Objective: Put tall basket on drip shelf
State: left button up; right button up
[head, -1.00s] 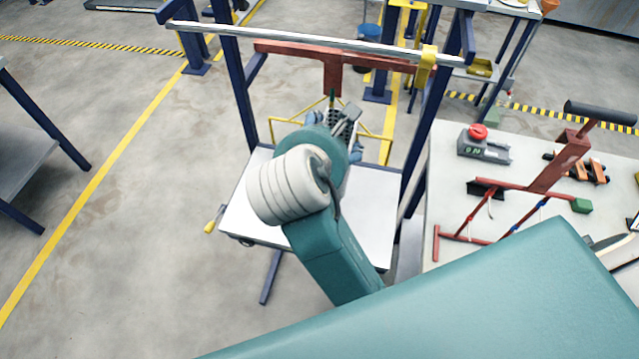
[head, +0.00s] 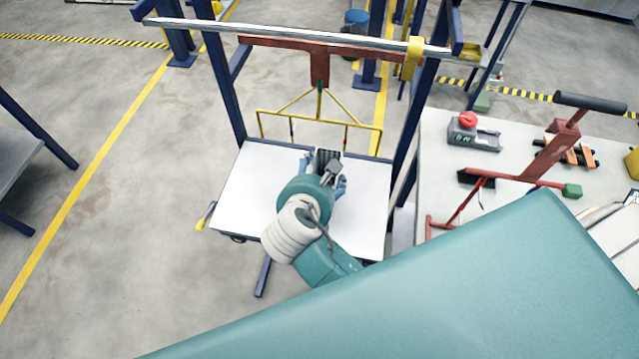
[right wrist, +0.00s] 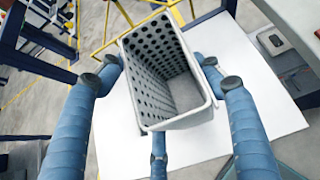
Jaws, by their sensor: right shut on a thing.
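The tall basket (right wrist: 170,75) is grey, with round holes in its walls and an open top facing the right wrist camera. My right gripper (right wrist: 168,88) has its blue fingers around it and is shut on it. In the head view a small dark part of the basket (head: 327,158) shows past the teal wrist. It is over the white shelf (head: 245,190) below the rack bar. I cannot tell whether its base touches the shelf. The right gripper (head: 324,174) is partly hidden by my wrist. My left gripper is not in view.
A yellow hanger frame (head: 350,125) hangs from a red bracket (head: 320,66) under the silver bar (head: 300,36), just behind the basket. Blue posts flank the shelf. At right, a bench (head: 440,135) holds a red-button box (head: 470,130) and red tools.

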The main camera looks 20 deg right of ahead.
notch_tip(320, 180, down, 4)
jog(key=shift+s+r+p, duration=0.1)
jog(key=shift+r+p, duration=0.15)
jog(key=shift+p, duration=0.05)
jog(key=shift+f, duration=0.3)
jog(key=o, duration=1.3)
jog(key=shift+b+v, duration=0.85)
jog(key=shift+v, duration=5.25)
